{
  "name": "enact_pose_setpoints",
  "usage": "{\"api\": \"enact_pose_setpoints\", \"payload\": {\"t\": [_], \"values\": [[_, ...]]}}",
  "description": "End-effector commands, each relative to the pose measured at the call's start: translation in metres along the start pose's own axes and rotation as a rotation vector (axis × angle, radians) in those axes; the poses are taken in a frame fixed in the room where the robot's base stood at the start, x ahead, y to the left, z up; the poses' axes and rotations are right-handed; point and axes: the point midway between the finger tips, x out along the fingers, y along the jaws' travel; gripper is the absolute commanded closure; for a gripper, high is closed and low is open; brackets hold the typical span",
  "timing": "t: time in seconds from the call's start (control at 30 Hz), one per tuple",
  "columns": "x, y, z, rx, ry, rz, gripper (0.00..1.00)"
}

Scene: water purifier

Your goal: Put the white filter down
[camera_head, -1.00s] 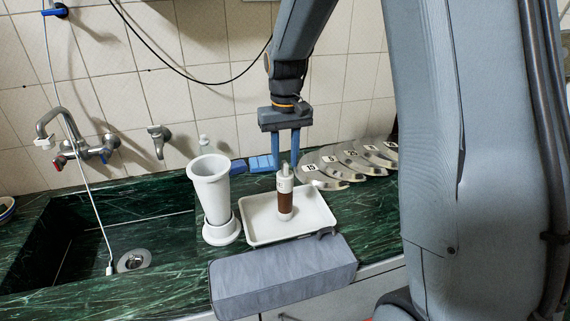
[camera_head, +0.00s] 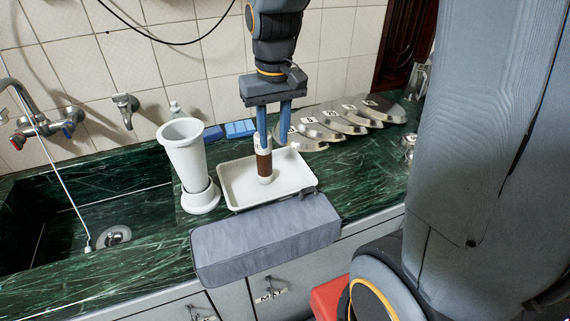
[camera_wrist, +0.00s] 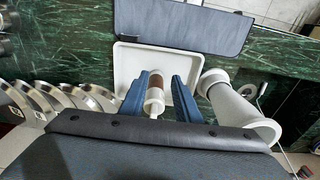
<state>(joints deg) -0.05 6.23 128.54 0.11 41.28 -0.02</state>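The white filter (camera_head: 264,163), a slim cylinder with a brown band, stands upright on the white tray (camera_head: 233,193). It also shows in the wrist view (camera_wrist: 155,92), with its narrow white tip toward the camera. My gripper (camera_head: 273,143) points down at the filter's upper end. In the wrist view my gripper (camera_wrist: 160,88) has one blue finger on each side of the filter, with gaps between filter and fingers. It looks open and not gripping. In the head view the left finger partly overlaps the filter's top.
A white cylindrical housing (camera_head: 187,157) stands left of the tray, beside the sink (camera_head: 70,215). A grey padded block (camera_head: 265,245) lies in front. Blue blocks (camera_head: 238,129) and several numbered metal pieces (camera_head: 345,118) lie behind. Green counter is clear right of the tray.

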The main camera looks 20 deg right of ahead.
Motion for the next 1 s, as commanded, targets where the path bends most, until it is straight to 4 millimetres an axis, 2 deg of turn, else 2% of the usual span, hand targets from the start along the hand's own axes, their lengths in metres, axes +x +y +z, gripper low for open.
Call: {"api": "enact_pose_setpoints", "payload": {"t": [0.03, 0.1, 0.2, 0.3, 1.0], "values": [[0.014, 0.0, 0.024, 0.0, 0.007, 0.0, 0.71], [0.03, 0.0, 0.05, 0.0, 0.024, 0.0, 0.71], [0.045, 0.0, 0.077, 0.0, 0.042, 0.0, 0.71], [0.053, 0.0, 0.092, 0.001, 0.051, 0.0, 0.71], [0.055, 0.0, 0.096, 0.001, 0.055, 0.0, 0.71]]}}
